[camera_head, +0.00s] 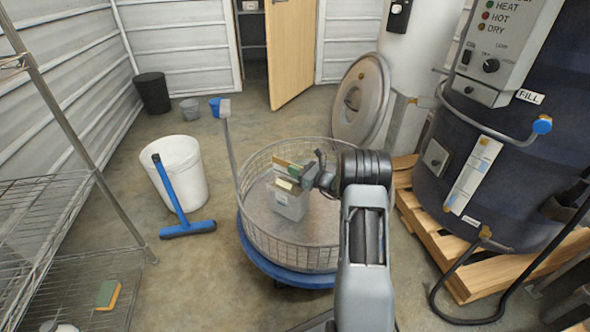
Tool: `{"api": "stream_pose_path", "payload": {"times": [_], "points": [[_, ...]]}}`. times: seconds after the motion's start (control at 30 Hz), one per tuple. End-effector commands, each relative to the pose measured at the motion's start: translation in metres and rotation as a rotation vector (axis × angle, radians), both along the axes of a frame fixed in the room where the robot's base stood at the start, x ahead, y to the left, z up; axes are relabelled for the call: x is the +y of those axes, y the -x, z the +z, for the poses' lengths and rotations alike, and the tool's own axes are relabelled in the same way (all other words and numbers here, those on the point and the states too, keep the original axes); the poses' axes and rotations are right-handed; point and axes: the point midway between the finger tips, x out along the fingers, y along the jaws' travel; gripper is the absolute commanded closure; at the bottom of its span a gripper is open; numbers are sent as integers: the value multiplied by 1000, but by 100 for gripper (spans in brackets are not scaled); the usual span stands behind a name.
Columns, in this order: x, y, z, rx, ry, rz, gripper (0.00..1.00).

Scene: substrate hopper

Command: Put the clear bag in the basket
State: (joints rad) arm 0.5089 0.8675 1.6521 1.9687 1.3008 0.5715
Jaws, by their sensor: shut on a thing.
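A round wire basket (262,232) with a flat metal floor stands in the middle of the floor. My gripper (296,180) reaches over the basket from the right and is shut on the top of the clear bag (288,204). The bag looks pale grey and hangs upright inside the basket's rim, with tan and green parts at its top. I cannot tell whether the bag's bottom touches the basket floor. My gripper's fingertips are small in this view and partly merge with the bag's top.
The basket sits on a blue wheeled base (262,262). A white bucket (180,168) and blue squeegee (187,228) stand left. A wire shelf (60,215) holds a green-yellow sponge (108,294). A dark machine (500,170) on a wooden pallet (470,280) stands right.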

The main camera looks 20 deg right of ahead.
Motion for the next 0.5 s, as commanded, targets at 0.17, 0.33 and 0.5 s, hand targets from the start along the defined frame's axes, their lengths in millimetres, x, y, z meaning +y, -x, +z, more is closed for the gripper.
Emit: {"api": "stream_pose_path", "payload": {"times": [0.17, 0.33, 0.5], "points": [[0, 0, -2, 0, 0, 0, 86], [0, 0, -2, 0, 0, 0, 70], [0, 0, -2, 0, 0, 0, 64]]}}
